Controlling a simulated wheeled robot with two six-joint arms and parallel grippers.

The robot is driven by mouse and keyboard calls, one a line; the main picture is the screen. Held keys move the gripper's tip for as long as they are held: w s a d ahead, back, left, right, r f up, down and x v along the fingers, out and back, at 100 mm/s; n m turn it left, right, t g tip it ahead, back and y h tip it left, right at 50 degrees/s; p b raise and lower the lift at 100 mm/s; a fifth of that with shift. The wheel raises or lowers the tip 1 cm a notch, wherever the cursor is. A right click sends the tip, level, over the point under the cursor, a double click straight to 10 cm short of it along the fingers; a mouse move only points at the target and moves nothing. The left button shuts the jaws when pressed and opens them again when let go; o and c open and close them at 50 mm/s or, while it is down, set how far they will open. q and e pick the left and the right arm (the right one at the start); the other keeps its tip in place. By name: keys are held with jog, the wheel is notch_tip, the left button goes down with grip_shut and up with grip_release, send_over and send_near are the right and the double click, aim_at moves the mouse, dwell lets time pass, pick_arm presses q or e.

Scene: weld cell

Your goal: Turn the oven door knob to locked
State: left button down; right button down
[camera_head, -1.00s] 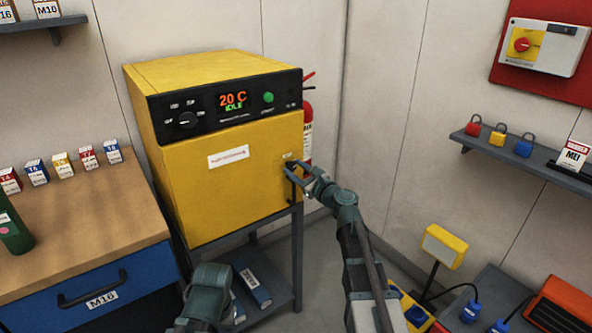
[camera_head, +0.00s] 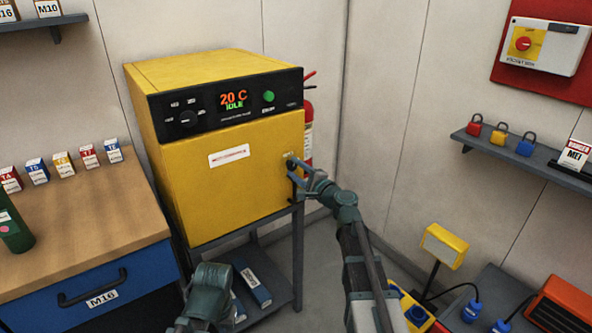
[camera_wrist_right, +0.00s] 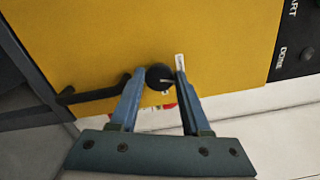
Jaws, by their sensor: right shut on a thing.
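The yellow oven (camera_head: 215,120) stands on a grey stand, with its door shut. The small black door knob (camera_head: 290,161) is at the right edge of the door. In the right wrist view the round knob (camera_wrist_right: 158,75) sits between the two blue fingertips, with a short pale mark on its face. My right gripper (camera_head: 296,170) is shut on the knob; its fingers (camera_wrist_right: 159,82) lie on either side of it. A small white label (camera_wrist_right: 180,62) is close to one fingertip. Part of my left arm shows at the bottom, but its gripper fingers do not.
A dark bar handle (camera_wrist_right: 97,95) is on the door close to the knob. The oven panel (camera_head: 225,105) reads 20 C, IDLE. A red extinguisher (camera_head: 308,125) stands behind the oven's right side. A wooden bench (camera_head: 85,205) is at the left.

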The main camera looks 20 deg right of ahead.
jog(key=shift+n, duration=1.7)
jog(key=shift+c, duration=2)
grip_release()
jog(key=shift+f, duration=0.1)
jog(key=v, duration=1.3)
jog(key=shift+s, duration=0.4)
jog(key=shift+d, duration=0.1)
